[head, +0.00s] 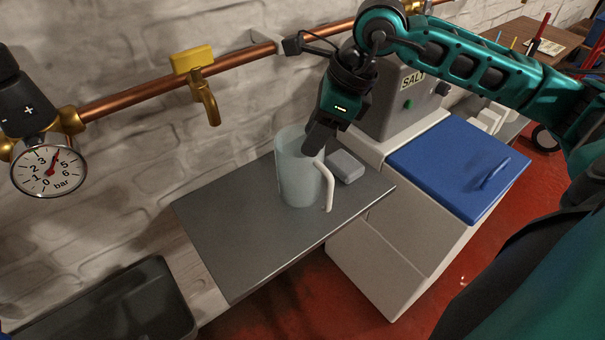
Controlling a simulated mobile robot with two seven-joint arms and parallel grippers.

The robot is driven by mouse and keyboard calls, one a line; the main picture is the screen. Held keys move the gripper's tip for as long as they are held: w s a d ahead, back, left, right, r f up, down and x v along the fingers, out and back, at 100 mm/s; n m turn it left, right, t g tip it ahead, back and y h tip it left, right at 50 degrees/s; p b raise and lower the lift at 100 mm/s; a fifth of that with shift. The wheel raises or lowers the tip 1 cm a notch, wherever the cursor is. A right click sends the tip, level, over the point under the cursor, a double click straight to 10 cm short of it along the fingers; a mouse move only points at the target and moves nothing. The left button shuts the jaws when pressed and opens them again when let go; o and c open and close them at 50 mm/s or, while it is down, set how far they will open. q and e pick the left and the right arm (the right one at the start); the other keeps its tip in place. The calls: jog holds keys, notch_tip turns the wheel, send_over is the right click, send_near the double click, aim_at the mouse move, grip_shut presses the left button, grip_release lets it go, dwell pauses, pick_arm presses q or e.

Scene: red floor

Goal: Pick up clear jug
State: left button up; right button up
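The clear jug (296,178) stands upright on the grey metal shelf (235,235), with its pale handle (328,187) on the right side. My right gripper (318,142) comes down from above at the jug's right rim, close to the top of the handle. Its fingers look dark and overlap in this view, so I cannot tell whether they are open or closed, or whether they touch the jug. My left gripper is not in view.
A small grey block (346,166) lies right of the jug. A brass tap (201,88) on a copper pipe sits on the wall behind. A white cabinet with a blue lid (450,165) and a grey salt container (405,100) stand to the right. A dark basin (110,310) is front left.

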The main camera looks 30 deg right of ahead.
aim_at(290, 178)
jog(key=x, duration=0.8)
jog(key=shift+s+a+f+b, duration=0.15)
jog(key=shift+a+f+b, duration=0.1)
jog(key=shift+b, duration=0.15)
grip_shut()
